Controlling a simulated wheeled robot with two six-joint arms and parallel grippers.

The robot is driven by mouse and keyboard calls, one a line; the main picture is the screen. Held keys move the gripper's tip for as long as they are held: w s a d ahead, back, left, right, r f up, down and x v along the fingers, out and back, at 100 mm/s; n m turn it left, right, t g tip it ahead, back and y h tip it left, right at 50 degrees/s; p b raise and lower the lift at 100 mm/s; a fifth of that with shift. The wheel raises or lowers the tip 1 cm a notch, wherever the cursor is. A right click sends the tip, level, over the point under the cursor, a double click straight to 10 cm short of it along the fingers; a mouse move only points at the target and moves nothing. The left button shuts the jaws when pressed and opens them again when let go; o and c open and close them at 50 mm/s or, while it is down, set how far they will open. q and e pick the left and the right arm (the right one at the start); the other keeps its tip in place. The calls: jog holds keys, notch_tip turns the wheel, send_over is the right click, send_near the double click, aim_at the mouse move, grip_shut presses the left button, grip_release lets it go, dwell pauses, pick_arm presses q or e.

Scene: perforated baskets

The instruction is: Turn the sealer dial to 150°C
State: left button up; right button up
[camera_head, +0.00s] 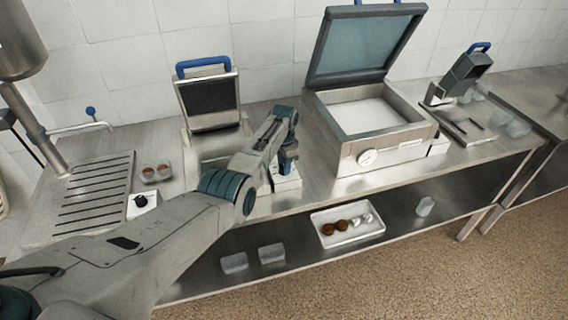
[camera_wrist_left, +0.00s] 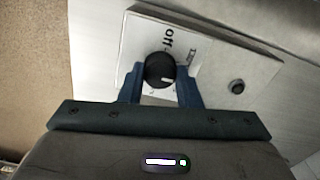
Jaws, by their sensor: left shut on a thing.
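The sealer dial (camera_wrist_left: 160,70) is a black round knob with a white pointer mark, on a white plate (camera_wrist_left: 143,38) marked "off". In the left wrist view the pointer faces down toward my gripper; the scale numbers there are hidden or too small to read. My left gripper (camera_wrist_left: 161,88) is shut on the dial, with a blue finger at each side of it. In the head view my left gripper (camera_head: 287,164) is over the white control plate (camera_head: 287,184) in front of the sealer, and it hides the dial. My right gripper is not in view.
The sealer (camera_head: 208,100) with a raised blue-handled lid stands behind my arm. A large open-lidded machine (camera_head: 398,150) with a white gauge is close on the right. Another dial box (camera_head: 142,202) sits at left. A tray (camera_head: 348,236) is on the lower shelf.

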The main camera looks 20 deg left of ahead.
pick_arm(q)
jog(key=m, duration=0.5)
jog(key=shift+w+r+m, duration=0.1)
jog(key=shift+r+m, duration=0.05)
jog(key=shift+m, duration=0.15)
dwell(0.4)
jog(key=o, duration=1)
jog(key=shift+c, duration=0.2)
jog(key=shift+r, duration=0.55)
notch_tip(320, 180, up, 10)
jog(key=b, duration=0.2)
jog(key=shift+f, duration=0.2)
